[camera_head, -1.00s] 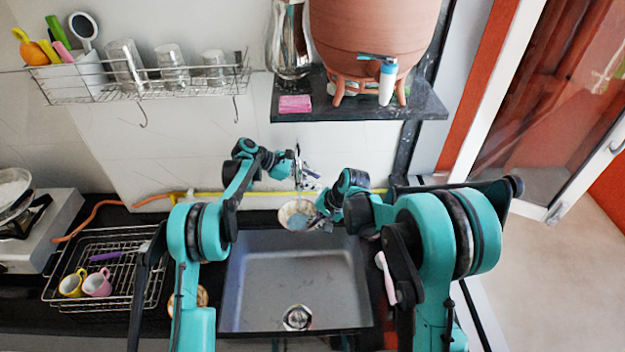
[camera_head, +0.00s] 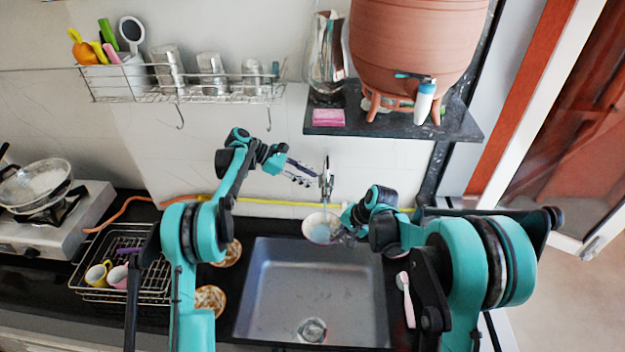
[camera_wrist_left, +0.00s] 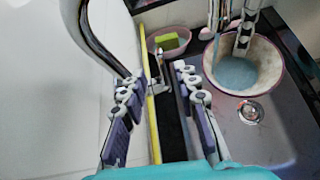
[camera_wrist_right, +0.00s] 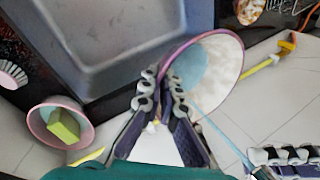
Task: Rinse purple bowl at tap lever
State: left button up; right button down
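The purple bowl (camera_head: 318,228), white inside with a purple rim, is held tilted below the tap (camera_head: 326,180) at the sink's back edge. Bluish water (camera_wrist_left: 236,73) lies in it. My right gripper (camera_head: 346,233) is shut on its rim; the right wrist view shows the rim of the bowl (camera_wrist_right: 222,72) between the fingertips. A thin pale-blue line (camera_wrist_right: 220,135) runs to the bowl there, like a water stream. My left gripper (camera_head: 304,175) is beside the tap on its left, with its fingers (camera_wrist_left: 160,100) apart and nothing between them. The tap lever's position is unclear.
The sink (camera_head: 310,285) is empty. A pink bowl with a yellow-green sponge (camera_wrist_right: 63,126) shows in the wrist views. A dish rack with cups (camera_head: 125,270) and a stove (camera_head: 50,220) are left. A clay pot (camera_head: 415,45) stands on the shelf above right.

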pick_arm(q)
jog(key=shift+w+a, duration=0.1)
jog(key=shift+a, duration=0.15)
jog(key=c, duration=0.6)
jog(key=shift+n+y, duration=0.3)
jog(key=shift+y, duration=0.2)
jog(key=a+r, duration=0.1)
jog(key=a, duration=0.1)
jog(key=a+r, duration=0.1)
jog(key=a, duration=0.2)
jog(key=a+r, duration=0.1)
jog(key=a, duration=0.2)
jog(key=shift+w+r, duration=0.15)
jog(key=shift+w, duration=0.05)
grip_shut()
jog(key=d+r+x, duration=0.1)
jog(key=x, duration=1.2)
jog(key=shift+s+d+r+g, duration=0.2)
jog(key=shift+s+r+g, duration=0.1)
jog(key=shift+s+r, duration=0.15)
jog(key=shift+d, duration=0.75)
